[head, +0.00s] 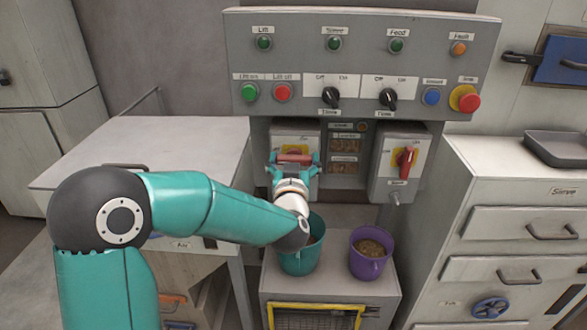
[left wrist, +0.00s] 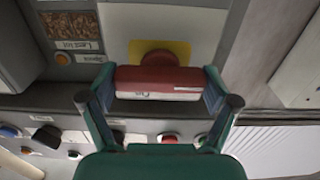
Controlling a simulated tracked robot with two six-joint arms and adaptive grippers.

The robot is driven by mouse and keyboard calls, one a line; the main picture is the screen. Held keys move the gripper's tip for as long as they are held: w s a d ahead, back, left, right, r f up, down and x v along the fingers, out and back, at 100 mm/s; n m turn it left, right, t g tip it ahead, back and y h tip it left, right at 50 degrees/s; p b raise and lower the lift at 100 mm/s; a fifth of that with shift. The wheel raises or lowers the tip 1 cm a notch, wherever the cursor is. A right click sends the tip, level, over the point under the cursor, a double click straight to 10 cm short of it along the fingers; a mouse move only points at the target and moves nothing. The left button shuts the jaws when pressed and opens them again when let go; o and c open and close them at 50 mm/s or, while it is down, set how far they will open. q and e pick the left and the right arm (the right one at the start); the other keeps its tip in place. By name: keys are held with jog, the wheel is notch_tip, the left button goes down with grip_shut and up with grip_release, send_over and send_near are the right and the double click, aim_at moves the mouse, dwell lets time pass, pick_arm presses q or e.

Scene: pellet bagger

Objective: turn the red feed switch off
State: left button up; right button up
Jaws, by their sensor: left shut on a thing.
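A red rotary switch handle (head: 294,158) sits on a yellow plate on the left grey switch box (head: 312,133), under the control panel. My left gripper (head: 293,170) is shut on this handle, with a finger at each end. In the left wrist view the red handle (left wrist: 158,83) lies crosswise between the fingertips (left wrist: 158,100), with the yellow plate (left wrist: 178,48) behind it. The handle looks about level in the head view. The box's name label is hidden by my gripper. My right gripper is not in view.
A second red switch (head: 404,160) on a similar box stands to the right, its handle near upright. The control panel (head: 350,62) above carries lamps, buttons and knobs. A teal bucket (head: 301,262) and a purple bucket (head: 370,262) with pellets stand below.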

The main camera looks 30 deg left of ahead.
pick_arm(q)
jog(key=o, duration=0.9)
jog(key=v, duration=1.2)
